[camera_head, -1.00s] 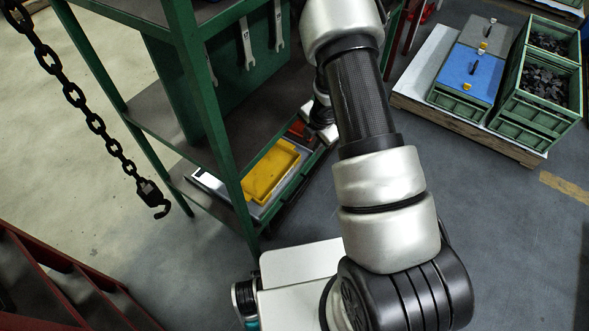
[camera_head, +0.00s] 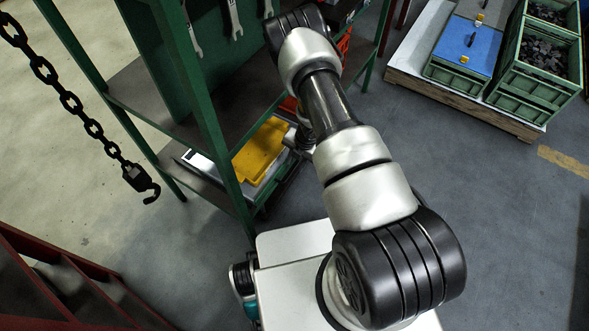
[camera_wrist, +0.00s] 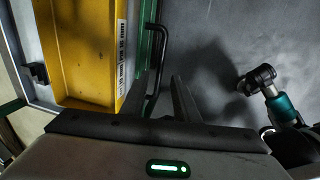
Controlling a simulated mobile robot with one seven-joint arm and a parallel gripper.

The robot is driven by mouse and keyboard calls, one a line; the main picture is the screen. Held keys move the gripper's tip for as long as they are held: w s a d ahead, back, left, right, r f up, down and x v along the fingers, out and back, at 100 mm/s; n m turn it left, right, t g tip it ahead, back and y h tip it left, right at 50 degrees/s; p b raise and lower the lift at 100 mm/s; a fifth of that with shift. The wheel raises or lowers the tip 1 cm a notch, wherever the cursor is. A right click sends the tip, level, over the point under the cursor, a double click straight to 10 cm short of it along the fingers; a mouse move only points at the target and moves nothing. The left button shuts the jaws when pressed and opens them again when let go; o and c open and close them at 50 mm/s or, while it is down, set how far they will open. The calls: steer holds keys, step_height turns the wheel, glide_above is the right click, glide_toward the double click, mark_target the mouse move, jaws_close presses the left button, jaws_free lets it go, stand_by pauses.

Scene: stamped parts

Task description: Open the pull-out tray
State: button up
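The pull-out tray (camera_head: 247,183) is the low tray at the bottom of the green rack and carries a yellow bin (camera_head: 262,146). In the wrist view the tray's pale rim (camera_wrist: 27,60) runs along the left beside the yellow bin (camera_wrist: 82,50). A black bar handle (camera_wrist: 164,50) stands out from the tray's green front edge. My gripper (camera_wrist: 162,92) is open, its two fingers on either side of the handle's near part. I cannot tell whether either finger touches it. In the head view my gripper is mostly hidden behind my arm.
A green rack post (camera_head: 215,135) stands close left of my arm. A black chain with a hook (camera_head: 137,180) hangs at left, above red steps (camera_head: 75,285). A pallet (camera_head: 460,112) with green crates stands at back right. The grey floor right of my arm is clear.

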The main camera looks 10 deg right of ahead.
mark_target(293, 170)
steer(key=shift+w+a+f+b, duration=0.15)
steer(key=shift+f+b, duration=0.05)
steer(key=shift+f, duration=0.8)
steer(key=shift+w+a+f+b, duration=0.15)
steer(key=shift+f, duration=0.85)
jaws_close()
